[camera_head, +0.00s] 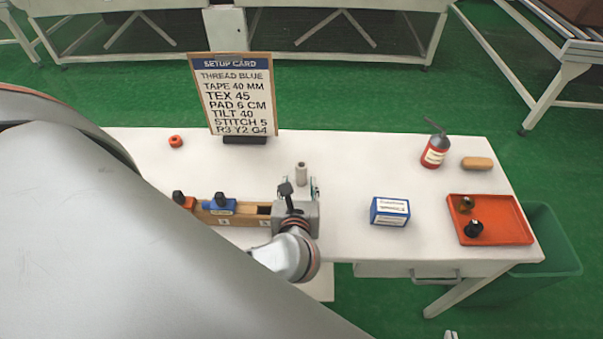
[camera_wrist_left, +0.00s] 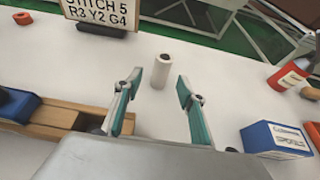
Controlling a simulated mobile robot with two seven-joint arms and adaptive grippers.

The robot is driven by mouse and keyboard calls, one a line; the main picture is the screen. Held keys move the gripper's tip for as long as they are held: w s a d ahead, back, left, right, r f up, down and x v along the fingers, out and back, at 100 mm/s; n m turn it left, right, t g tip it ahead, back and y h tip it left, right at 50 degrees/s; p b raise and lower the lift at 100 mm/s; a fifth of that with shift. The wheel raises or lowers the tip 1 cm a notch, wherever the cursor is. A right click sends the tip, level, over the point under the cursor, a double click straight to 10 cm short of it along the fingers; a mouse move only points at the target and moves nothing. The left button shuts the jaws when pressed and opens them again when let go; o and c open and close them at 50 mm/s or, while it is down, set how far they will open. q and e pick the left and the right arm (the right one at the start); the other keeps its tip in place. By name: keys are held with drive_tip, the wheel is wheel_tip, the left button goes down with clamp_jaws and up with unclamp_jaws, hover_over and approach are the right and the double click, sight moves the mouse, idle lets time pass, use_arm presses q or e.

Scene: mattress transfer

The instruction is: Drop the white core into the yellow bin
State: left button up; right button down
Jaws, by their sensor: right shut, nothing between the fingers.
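The white core (camera_head: 301,173) stands upright on the white table, beyond my left gripper. In the left wrist view the white core (camera_wrist_left: 161,70) shows between the two teal-padded fingers, farther off than their tips and touching neither. My left gripper (camera_head: 299,186) is open and empty; its fingers also show in the left wrist view (camera_wrist_left: 160,88). Only a small tip of my right gripper (camera_head: 450,335) shows at the bottom edge of the head view, shut and far from the core. No yellow bin is in view.
A setup card (camera_head: 236,95) stands behind a wooden rack (camera_head: 246,211) holding orange and blue blocks. A blue box (camera_head: 390,211), a red tray (camera_head: 512,218), a red can (camera_head: 435,151) and a green bin (camera_head: 549,250) are at the right.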

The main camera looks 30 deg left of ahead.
sight(301, 171)
use_arm(q)
drive_tip(key=x, duration=0.4)
drive_tip(key=r+x, duration=0.1)
drive_tip(key=x, duration=0.1)
drive_tip(key=shift+w+p, duration=0.4)
drive_tip(key=shift+w, duration=0.05)
drive_tip(key=shift+w+a+f, duration=0.25)
drive_tip(key=shift+w, duration=0.15)
clamp_jaws()
